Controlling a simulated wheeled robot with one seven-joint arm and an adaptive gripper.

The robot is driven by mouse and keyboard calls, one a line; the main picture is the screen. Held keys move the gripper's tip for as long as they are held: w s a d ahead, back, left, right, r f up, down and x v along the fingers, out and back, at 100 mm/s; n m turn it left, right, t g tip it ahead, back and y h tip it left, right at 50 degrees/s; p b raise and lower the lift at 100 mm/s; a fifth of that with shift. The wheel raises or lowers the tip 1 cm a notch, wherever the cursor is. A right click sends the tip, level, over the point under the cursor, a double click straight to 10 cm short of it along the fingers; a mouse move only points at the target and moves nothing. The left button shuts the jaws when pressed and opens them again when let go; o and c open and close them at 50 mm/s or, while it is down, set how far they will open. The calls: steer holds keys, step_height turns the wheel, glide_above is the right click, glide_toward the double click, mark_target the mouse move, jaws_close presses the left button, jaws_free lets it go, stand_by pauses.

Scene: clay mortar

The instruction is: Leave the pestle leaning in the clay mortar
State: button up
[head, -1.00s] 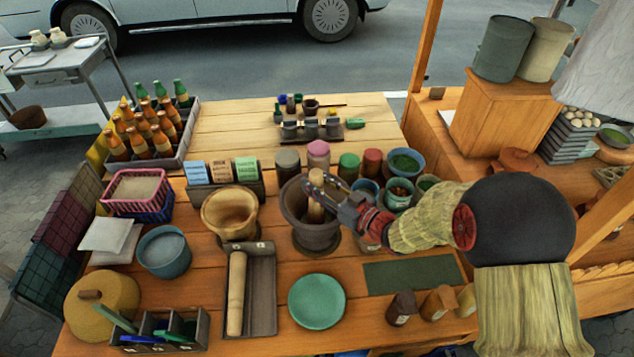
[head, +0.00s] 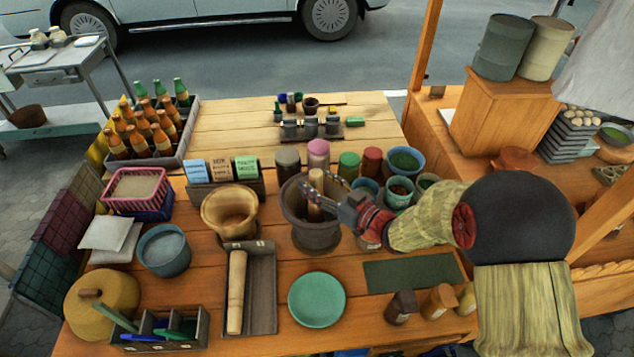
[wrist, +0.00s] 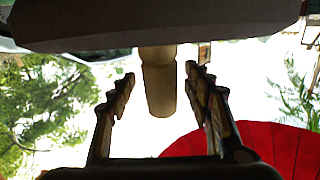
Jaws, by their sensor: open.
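The dark clay mortar (head: 316,237) stands on the table near the middle, and its dark body fills the top of the wrist view (wrist: 150,25). A pale wooden pestle (head: 315,208) stands in it, close to upright, with its top above the rim. Its lower end is hidden inside the bowl. My gripper (head: 321,185) comes from the right at the pestle's top and is open. In the wrist view the pestle (wrist: 159,90) lies between the spread fingers, with a gap on each side.
A pale wooden mortar (head: 229,222) is left of the clay one. In front are a tray (head: 263,300) with another pestle (head: 236,290) and a green plate (head: 317,300). Jars (head: 287,162) and bowls (head: 398,193) stand close behind and right. A green mat (head: 410,271) lies clear at right.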

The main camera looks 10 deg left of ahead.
steer(key=shift+d, duration=0.1)
steer(key=f+v, duration=0.1)
steer(key=v, duration=1.1)
steer(key=w+d+r+m+t+h, duration=0.2)
steer(key=w+d+r+t+h, duration=0.1)
steer(key=w+d+r+h, duration=0.35)
steer(key=s+d+r+m+h, duration=0.35)
steer(key=d+r+h, duration=0.25)
steer(key=d, duration=0.5)
steer(key=s+d+r+m+g+h, duration=0.1)
steer(key=s+d+m+g, duration=0.1)
steer(key=s, duration=0.4)
steer(key=s+d+r+m+g+h, duration=0.1)
steer(key=s+d+m+g+h, duration=0.15)
steer(key=s, duration=0.35)
steer(key=s+a+g+y, duration=0.2)
steer(key=s+a, duration=0.1)
steer(key=s, duration=1.1)
steer(key=shift+s+m+g, duration=0.3)
steer(key=shift+g, duration=0.05)
